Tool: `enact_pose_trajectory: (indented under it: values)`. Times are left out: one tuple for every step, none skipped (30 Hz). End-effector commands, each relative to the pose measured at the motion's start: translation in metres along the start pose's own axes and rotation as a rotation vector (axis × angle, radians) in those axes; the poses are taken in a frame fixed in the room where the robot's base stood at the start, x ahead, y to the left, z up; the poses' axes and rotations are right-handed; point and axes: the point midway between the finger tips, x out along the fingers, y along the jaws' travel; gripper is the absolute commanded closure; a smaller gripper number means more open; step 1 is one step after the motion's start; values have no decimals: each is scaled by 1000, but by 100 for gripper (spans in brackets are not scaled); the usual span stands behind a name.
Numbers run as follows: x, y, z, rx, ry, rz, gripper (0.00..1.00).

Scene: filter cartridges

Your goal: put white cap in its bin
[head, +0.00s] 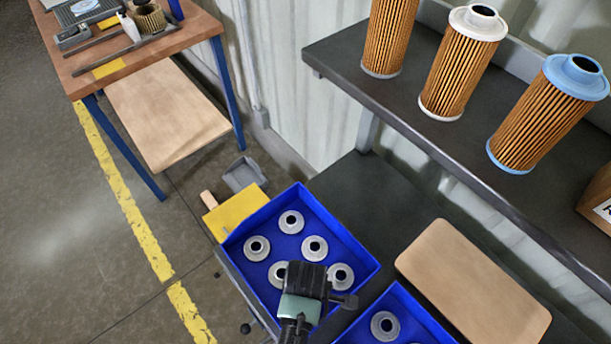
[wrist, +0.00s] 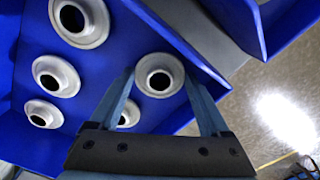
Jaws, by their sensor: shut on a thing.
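My gripper (head: 307,281) is over the near left blue bin (head: 352,247) in the head view, and its fingertips are hidden there. In the wrist view my gripper (wrist: 160,78) is shut on a pale grey-white cap (wrist: 160,66), a flanged ring with a dark hole, between its two fingers. I cannot tell whether this cap touches the bin floor. Several similar pale caps (head: 291,222) lie apart in the same bin, and they also show in the wrist view (wrist: 56,76).
A second blue bin (head: 364,334) with a pale cap (head: 384,325) is at the bottom right. A tan board (head: 472,285) lies beside it. A dark shelf (head: 420,108) holds tall pleated filters (head: 457,65) with white and blue ends. A yellow block (head: 235,211) adjoins the bin's left corner.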

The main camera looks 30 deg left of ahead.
Motion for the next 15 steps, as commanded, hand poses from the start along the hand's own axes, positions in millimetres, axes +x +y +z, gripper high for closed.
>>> enact_pose_trajectory:
  values:
    - [2, 0, 0, 0, 0, 0, 72]
    - [2, 0, 0, 0, 0, 0, 18]
    - [2, 0, 0, 0, 0, 0, 10]
    - [2, 0, 0, 0, 0, 0, 5]
    - [2, 0, 0, 0, 0, 0, 0]
    - [2, 0, 0, 0, 0, 0, 0]
    - [2, 0, 0, 0, 0, 0, 0]
    - [2, 0, 0, 0, 0, 0, 0]
    - [2, 0, 0, 0, 0, 0, 0]
    - [2, 0, 0, 0, 0, 0, 0]
    - [2, 0, 0, 0, 0, 0, 0]
    - [1, 0, 0, 0, 0, 0, 0]
    - [0, 0, 0, 0, 0, 0, 0]
    - [-2, 0, 0, 0, 0, 1, 0]
    - [-4, 1, 0, 0, 0, 2, 0]
